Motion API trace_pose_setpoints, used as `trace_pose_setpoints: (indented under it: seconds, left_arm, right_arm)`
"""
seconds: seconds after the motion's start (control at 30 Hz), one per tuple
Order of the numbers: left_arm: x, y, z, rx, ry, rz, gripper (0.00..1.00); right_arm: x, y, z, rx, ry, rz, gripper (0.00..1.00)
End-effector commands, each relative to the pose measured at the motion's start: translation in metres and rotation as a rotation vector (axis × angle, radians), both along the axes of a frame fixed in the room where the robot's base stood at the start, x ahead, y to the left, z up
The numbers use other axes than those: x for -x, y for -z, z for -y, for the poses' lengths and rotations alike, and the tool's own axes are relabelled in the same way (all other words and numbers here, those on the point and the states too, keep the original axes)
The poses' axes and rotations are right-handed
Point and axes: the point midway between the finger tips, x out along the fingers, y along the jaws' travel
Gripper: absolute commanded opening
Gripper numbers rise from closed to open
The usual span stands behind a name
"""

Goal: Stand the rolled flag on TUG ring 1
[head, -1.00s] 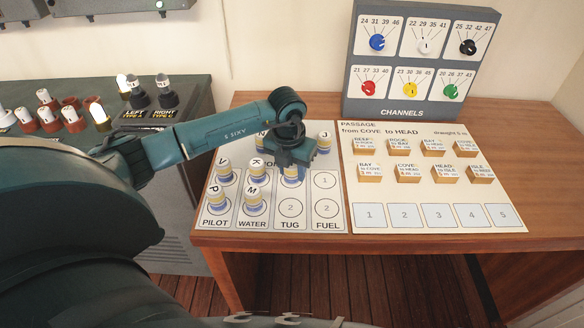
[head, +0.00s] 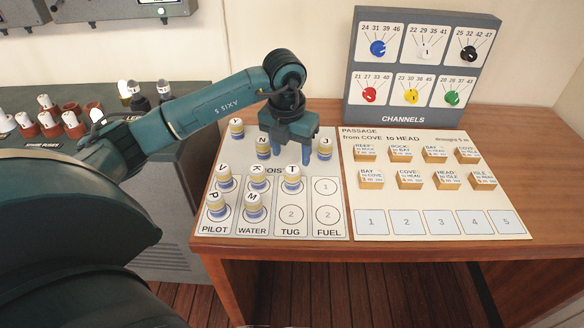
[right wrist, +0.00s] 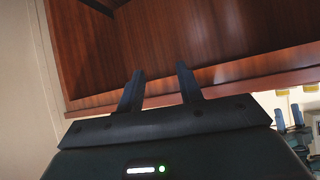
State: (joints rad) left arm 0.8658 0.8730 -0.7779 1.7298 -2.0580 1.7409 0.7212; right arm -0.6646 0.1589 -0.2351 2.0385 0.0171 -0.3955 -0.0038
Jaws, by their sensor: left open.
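The rolled flags are short cylinders with lettered white tops and coloured bands. Flag T (head: 292,182) stands upright in the TUG column of the hoist board (head: 270,212), over the place of ring 1, which it hides. TUG ring 2 (head: 291,215) is bare in front of it. My left gripper (head: 292,156) is open, its fingers pointing down above and behind flag T, clear of it and holding nothing that I can see. My right gripper (right wrist: 160,88) is open and empty in the right wrist view, facing brown wooden furniture.
Flags V, K, P and M (head: 252,205) stand on the PILOT and WATER columns. Flags Y, N and J (head: 324,148) stand at the board's back. Both FUEL rings (head: 326,200) are bare. The passage board (head: 440,190) and CHANNELS panel (head: 418,75) lie to the right.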

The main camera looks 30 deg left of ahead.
Motion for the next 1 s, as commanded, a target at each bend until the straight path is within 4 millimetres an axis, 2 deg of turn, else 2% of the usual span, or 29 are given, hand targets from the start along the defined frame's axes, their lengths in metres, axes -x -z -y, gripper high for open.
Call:
trace_pose_setpoints:
  seconds: [0.1,0.3,1.0]
  left_arm:
    - [0.002,-0.019,0.0,0.0,-0.001,0.003,0.55]
    - [0.004,-0.035,0.0,0.0,-0.001,0.0,0.55]
    - [0.005,-0.036,0.0,0.0,-0.001,-0.001,0.55]
  right_arm:
    - [0.0,0.0,-0.003,-0.005,-0.006,0.007,0.36]
    - [-0.001,-0.003,-0.005,-0.01,-0.009,0.015,0.36]
    - [-0.003,-0.003,-0.002,-0.005,-0.005,0.017,0.36]
